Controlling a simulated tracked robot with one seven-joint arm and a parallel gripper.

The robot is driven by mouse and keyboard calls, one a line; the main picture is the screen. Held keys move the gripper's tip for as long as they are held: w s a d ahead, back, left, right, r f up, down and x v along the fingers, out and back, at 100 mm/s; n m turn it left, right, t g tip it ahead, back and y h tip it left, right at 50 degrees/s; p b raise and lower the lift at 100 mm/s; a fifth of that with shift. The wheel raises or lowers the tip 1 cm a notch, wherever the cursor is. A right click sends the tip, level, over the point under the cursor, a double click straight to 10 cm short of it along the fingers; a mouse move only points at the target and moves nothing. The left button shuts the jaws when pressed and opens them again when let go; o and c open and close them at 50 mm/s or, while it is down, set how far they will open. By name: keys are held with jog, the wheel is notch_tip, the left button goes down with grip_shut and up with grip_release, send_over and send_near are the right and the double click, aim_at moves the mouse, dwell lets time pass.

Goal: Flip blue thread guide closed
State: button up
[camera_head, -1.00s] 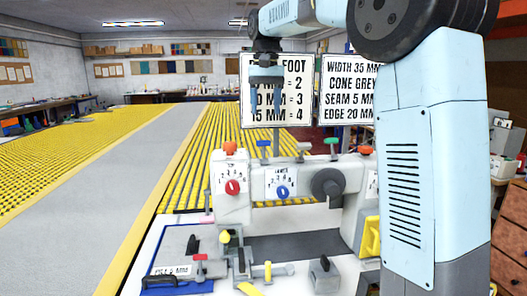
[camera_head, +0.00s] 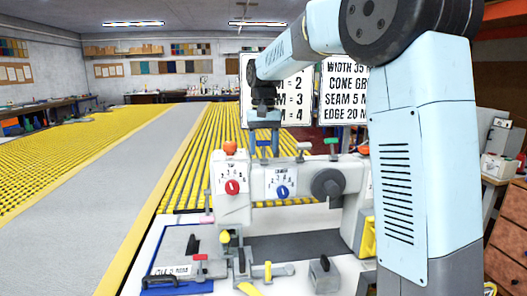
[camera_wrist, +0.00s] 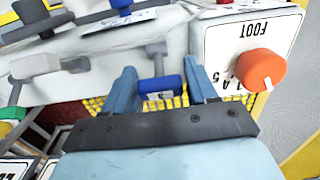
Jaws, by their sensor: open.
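The sewing machine (camera_head: 318,174) stands on the white work table. The blue thread guide sits on its top edge; in the wrist view its blue tab (camera_wrist: 160,85) shows between my two fingers, with a grey stem beyond it. My gripper (camera_wrist: 160,68) is open, one finger on each side of the tab, and I see no clear contact. In the head view my gripper (camera_head: 264,137) points down just above the machine top and covers most of the guide.
An orange knob (camera_head: 230,147) is left of the guide and a green-topped lever (camera_head: 331,141) right of it. A red dial (camera_head: 232,187), a blue dial (camera_head: 282,192) and a dark handwheel (camera_head: 328,184) are on the front. Signs (camera_head: 345,85) hang behind.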

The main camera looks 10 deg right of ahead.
jog(key=shift+f, duration=0.85)
jog(key=c, duration=0.7)
jog(key=shift+w+g, duration=0.2)
jog(key=shift+g, duration=0.4)
